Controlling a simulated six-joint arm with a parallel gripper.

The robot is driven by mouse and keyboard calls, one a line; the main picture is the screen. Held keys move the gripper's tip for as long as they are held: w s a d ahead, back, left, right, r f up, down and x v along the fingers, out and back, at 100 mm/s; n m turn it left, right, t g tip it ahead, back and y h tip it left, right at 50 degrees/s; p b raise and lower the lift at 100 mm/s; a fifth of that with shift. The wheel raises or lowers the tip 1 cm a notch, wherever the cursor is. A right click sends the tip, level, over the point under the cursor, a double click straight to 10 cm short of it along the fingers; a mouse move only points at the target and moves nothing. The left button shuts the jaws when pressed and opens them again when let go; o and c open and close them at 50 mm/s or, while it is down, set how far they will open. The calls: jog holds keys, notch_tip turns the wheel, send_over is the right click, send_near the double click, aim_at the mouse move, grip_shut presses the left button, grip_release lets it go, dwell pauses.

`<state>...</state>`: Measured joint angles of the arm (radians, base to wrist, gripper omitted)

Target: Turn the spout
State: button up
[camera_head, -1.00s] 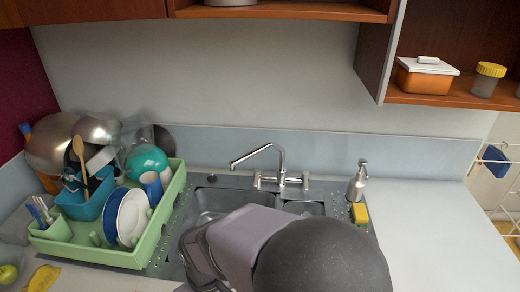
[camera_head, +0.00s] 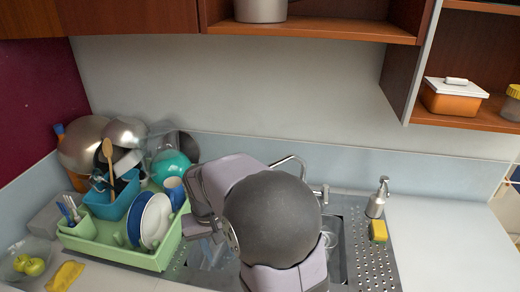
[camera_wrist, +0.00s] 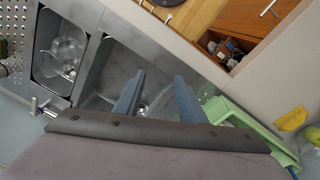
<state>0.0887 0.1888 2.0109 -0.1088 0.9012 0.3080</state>
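The chrome tap's spout (camera_head: 292,162) shows in the head view as a bent bar rising behind my arm. Most of it and part of its base are hidden by the arm. A chrome tap handle (camera_head: 323,192) shows to the right of the arm. In the wrist view a chrome tap handle (camera_wrist: 40,106) shows at the left, and I cannot make out the spout there. My gripper (camera_wrist: 158,90) has its two blue-grey fingers apart with nothing between them, over the large sink basin (camera_wrist: 113,62). I cannot tell how far the fingers are from the spout.
A green dish rack (camera_head: 125,255) with plates, bowls and utensils stands left of the sink. A smaller basin (camera_wrist: 47,68) holds clear glassware. A soap dispenser (camera_head: 377,198) and yellow sponge (camera_head: 378,230) stand on the right. The right counter (camera_head: 440,240) is clear.

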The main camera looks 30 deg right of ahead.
jog(key=w+d+r+m+h+p, duration=0.1)
jog(key=w+d+r+m+p, duration=0.2)
jog(key=w+d, duration=0.5)
jog(key=m+h+p, duration=0.3)
jog(key=m+p, duration=0.1)
jog(key=m, duration=0.6)
send_near(267, 166)
jog(key=f, duration=0.2)
jog(key=shift+w+a+f, duration=0.15)
jog(key=shift+w+f, duration=0.05)
jog(key=shift+f, duration=0.1)
jog(key=shift+s+d+r+m, duration=0.15)
jog(key=shift+d+m, duration=0.25)
jog(key=shift+d, duration=0.25)
jog(key=shift+x, duration=4.4)
jog(key=shift+c, duration=0.3)
